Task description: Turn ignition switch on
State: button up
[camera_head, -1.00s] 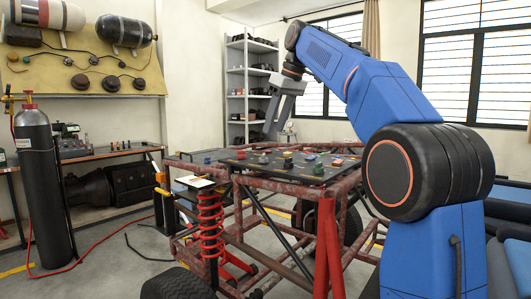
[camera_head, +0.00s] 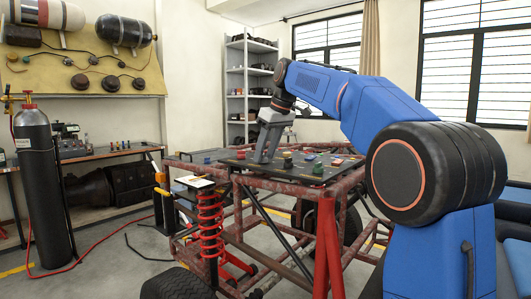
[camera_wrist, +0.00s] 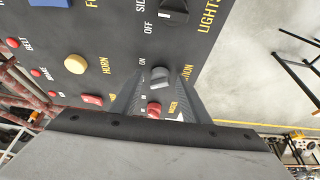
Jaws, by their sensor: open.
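In the wrist view my gripper (camera_wrist: 161,82) is open, with one finger on each side of the knob. I cannot tell whether the fingers touch it. In the head view my gripper (camera_head: 262,160) points down at the left part of the panel (camera_head: 310,178), and the switch cannot be made out there.
A red button (camera_wrist: 153,108) lies close below the knob, between the fingers. Another red button (camera_wrist: 92,99), a yellow horn button (camera_wrist: 75,64) and a black lights switch (camera_wrist: 175,8) are nearby. The panel rests on the red tubular chassis (camera_head: 290,190).

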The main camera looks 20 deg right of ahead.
jog(key=c, duration=1)
jog(key=m, duration=0.2)
jog(key=m+h, duration=0.1)
jog(key=m+t+h, duration=0.1)
jog(key=m, duration=0.1)
jog(key=shift+s+a+m, duration=0.1)
jog(key=shift+a+m, duration=0.2)
jog(key=m, duration=0.2)
jog(key=m+h, duration=0.1)
jog(key=m, duration=0.1)
jog(key=m+h, duration=0.1)
jog(key=m, duration=0.1)
jog(key=shift+a, duration=0.25)
jog(key=o, duration=1)
